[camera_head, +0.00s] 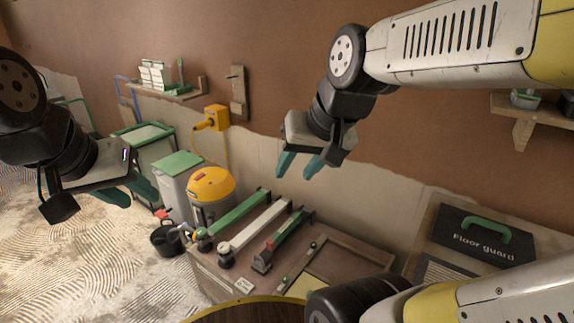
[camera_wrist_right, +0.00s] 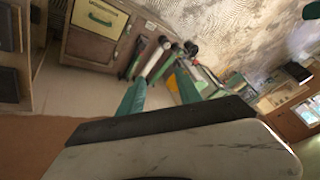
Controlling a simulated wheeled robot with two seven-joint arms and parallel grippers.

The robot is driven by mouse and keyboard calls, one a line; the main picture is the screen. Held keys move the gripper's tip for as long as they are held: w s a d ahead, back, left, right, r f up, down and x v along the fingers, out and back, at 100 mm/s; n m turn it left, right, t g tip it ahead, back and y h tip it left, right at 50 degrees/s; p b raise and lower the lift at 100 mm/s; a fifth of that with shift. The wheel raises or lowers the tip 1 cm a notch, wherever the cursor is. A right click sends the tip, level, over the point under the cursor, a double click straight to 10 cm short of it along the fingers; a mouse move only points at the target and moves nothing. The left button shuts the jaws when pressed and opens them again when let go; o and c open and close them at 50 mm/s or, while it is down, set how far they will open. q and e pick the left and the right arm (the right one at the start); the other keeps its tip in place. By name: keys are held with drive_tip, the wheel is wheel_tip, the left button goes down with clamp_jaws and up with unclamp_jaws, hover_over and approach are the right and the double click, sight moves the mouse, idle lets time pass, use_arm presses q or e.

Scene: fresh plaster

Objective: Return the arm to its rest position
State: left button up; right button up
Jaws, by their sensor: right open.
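My right gripper (camera_head: 300,165) is raised in front of the brown and pale wall, its arm coming in from the upper right. Its two green fingers are apart with nothing between them. In the right wrist view the fingers (camera_wrist_right: 160,90) are also spread and empty, with the bench and tools beyond them. My left gripper (camera_head: 132,192) hangs at the left, in front of the green-rimmed bin. Its green fingertips show a little apart, and I see nothing held in them.
A brown bench (camera_head: 230,283) with several long-handled tools stands below the right gripper. A yellow-topped vacuum (camera_head: 210,188) and a black bucket (camera_head: 166,240) are to its left. A floor guard box (camera_head: 484,236) is at right. Wall shelves (camera_head: 187,93) hold small items.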

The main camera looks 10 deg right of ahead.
drive_tip(key=shift+s+r+n, duration=0.15)
drive_tip(key=shift+s+n, duration=0.55)
drive_tip(key=shift+s, duration=0.4)
idle(0.6)
